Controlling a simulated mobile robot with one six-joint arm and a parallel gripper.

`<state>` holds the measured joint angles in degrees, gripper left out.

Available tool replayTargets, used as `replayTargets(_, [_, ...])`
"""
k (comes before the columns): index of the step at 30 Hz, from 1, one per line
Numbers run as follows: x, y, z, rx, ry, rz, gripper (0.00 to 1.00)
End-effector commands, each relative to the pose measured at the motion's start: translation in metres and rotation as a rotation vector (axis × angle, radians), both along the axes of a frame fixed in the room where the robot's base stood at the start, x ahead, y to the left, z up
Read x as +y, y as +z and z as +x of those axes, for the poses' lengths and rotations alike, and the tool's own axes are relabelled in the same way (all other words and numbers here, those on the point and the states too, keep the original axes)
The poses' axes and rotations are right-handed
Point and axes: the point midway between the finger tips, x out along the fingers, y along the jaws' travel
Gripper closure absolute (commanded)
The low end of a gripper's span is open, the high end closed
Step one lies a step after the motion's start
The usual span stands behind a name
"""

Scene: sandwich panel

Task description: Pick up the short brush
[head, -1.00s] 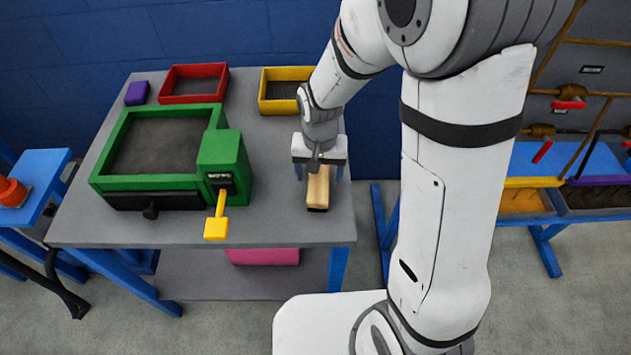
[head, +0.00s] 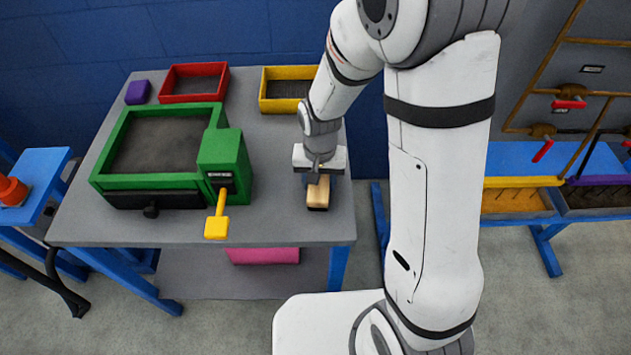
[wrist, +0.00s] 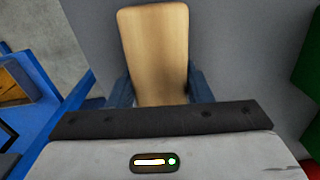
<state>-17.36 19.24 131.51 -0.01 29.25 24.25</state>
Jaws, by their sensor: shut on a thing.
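The short brush (head: 318,194) has a pale wooden block with a dark underside and is at the right part of the grey table. In the wrist view its wooden top (wrist: 155,50) fills the upper middle, between two blue fingers. My gripper (head: 318,182) is shut on the brush, one finger on each side. The fingertips are mostly hidden behind the wrist housing and the wood. I cannot tell whether the brush touches the table or is just above it.
A green box machine (head: 222,165) with a yellow lever (head: 216,228) stands left of the brush. A yellow tray (head: 284,104), a red tray (head: 194,97) and a purple block (head: 137,93) are at the back. The grey table (head: 280,215) is bare between machine and brush.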

Motion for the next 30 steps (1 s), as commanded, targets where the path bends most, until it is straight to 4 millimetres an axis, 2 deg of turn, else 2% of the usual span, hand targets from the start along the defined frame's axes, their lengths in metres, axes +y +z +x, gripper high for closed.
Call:
replayTargets(3, [0.000, 0.000, 0.000, 0.000, 0.000, 0.000, 0.79])
replayTargets(10, [0.000, 0.001, 0.000, -0.001, -0.001, 0.000, 0.79])
replayTargets(13, [0.000, 0.009, 0.001, -0.004, -0.001, 0.002, 0.79])
replayTargets(24, [0.000, 0.079, 0.001, -0.005, -0.001, 0.001, 0.79])
replayTargets(30, [-0.001, 0.099, 0.001, -0.002, -0.002, 0.001, 0.79])
